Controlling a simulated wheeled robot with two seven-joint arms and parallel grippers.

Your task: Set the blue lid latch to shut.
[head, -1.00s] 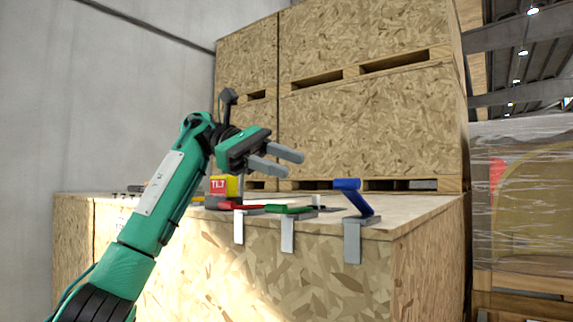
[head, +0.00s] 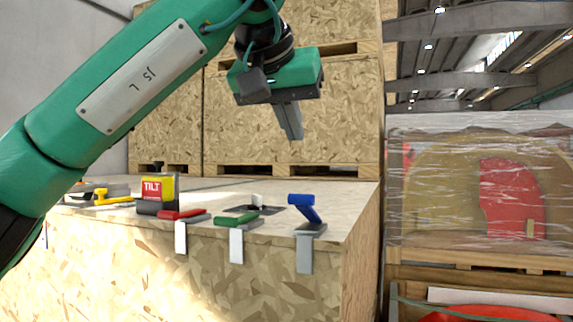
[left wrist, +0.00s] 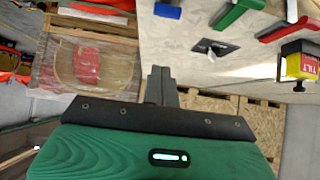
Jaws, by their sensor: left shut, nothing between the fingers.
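The blue lid latch (head: 304,207) sits at the right front corner of the wooden crate (head: 240,280). Its blue handle is raised and tilted above a grey metal bracket (head: 304,252). In the left wrist view the blue handle (left wrist: 167,11) shows at the top edge, only partly in frame. My left gripper (head: 291,122) is above the crate top, higher than the blue latch and apart from it. Its fingers are shut with nothing between them and point downward; they also show in the left wrist view (left wrist: 160,82). My right gripper is not in view.
A green latch (head: 236,219) and a red latch (head: 182,214) lie low to the left of the blue one. A yellow TILT box (head: 158,187) and a yellow-handled latch (head: 112,200) stand farther left. Tall stacked crates (head: 290,120) rise behind. A wrapped pallet (head: 450,200) stands right.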

